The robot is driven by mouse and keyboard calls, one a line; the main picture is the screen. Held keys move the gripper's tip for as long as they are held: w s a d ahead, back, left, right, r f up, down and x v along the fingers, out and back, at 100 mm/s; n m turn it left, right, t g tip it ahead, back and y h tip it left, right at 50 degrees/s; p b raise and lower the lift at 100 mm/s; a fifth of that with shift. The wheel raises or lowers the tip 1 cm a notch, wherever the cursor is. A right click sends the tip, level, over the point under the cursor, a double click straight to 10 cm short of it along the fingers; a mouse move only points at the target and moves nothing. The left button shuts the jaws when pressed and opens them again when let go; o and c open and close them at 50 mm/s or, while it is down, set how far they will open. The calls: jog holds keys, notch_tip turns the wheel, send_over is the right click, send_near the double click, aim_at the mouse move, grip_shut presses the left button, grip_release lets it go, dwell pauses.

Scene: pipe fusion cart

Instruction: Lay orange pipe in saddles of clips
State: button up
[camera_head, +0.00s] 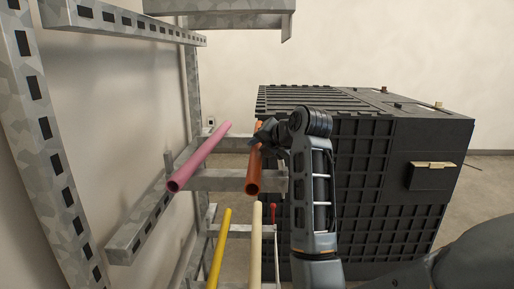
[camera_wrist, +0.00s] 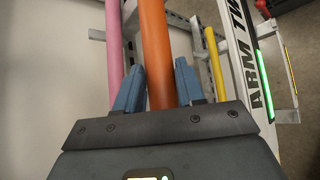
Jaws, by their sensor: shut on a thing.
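The orange pipe (camera_head: 254,172) lies at the outer end of a grey rack arm in the head view, its open end pointing towards me. In the wrist view the orange pipe (camera_wrist: 155,50) runs between the two blue fingers of my gripper (camera_wrist: 158,88). In the head view my gripper (camera_head: 264,136) is at the pipe's far part, mostly hidden by my wrist. It is shut on the orange pipe. I cannot tell whether the pipe rests on the rack arm or is just above it. No clips or saddles can be made out.
A pink pipe (camera_head: 199,157) lies left of the orange one on the same rack arm (camera_head: 222,180). A yellow pipe (camera_head: 219,248), a cream pipe (camera_head: 256,245) and a thin red-tipped rod (camera_head: 273,214) are lower. A large black crate (camera_head: 350,170) stands behind on the right.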

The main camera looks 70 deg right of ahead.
grip_shut()
jog(key=shift+r, duration=0.15)
jog(key=shift+r, duration=0.25)
notch_tip(320, 180, up, 4)
jog(key=shift+s+d+f, duration=0.1)
jog(key=shift+s+d, duration=0.05)
jog(key=s+d+r, duration=0.1)
jog(key=s+r, duration=0.5)
jog(key=s, duration=0.5)
jog(key=shift+d+r, duration=0.25)
jog(key=shift+d, duration=0.15)
jog(key=shift+s, duration=0.1)
